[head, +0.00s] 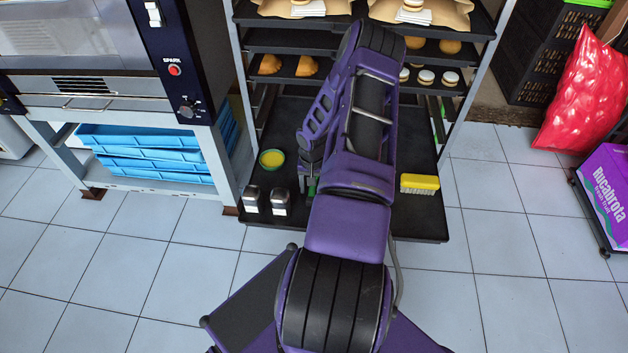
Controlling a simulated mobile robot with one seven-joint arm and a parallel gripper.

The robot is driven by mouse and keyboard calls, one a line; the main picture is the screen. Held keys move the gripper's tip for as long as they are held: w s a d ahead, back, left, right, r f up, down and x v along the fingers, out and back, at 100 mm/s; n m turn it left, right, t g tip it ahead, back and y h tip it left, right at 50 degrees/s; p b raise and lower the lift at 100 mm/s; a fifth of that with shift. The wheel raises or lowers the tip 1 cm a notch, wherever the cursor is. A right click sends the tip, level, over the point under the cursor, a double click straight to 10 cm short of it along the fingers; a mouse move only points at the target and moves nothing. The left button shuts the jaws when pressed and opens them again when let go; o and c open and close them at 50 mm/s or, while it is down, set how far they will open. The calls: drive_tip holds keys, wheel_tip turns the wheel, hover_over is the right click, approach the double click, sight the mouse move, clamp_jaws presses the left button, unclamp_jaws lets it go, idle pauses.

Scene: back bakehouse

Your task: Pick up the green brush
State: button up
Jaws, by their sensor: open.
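A small piece of something green (312,187) shows at my gripper, on the lowest black shelf (345,112) of the rack; it may be the green brush, but my arm hides most of it. My gripper (308,182) is open and points down over this green piece, left of my forearm. Whether the fingers are around it or touching it cannot be told. A yellow brush (420,182) with pale bristles lies on the same shelf, to the right of my arm.
On the shelf, left of my gripper, stand a green-rimmed bowl (271,159) with yellow contents and two metal-topped shakers (251,198) (280,200). Higher trays (292,40) hold buns. The oven (80,45) and blue crates (150,140) are at left; open tiled floor lies in front.

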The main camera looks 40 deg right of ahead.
clamp_jaws()
drive_tip(key=shift+r, duration=0.15)
idle(0.4)
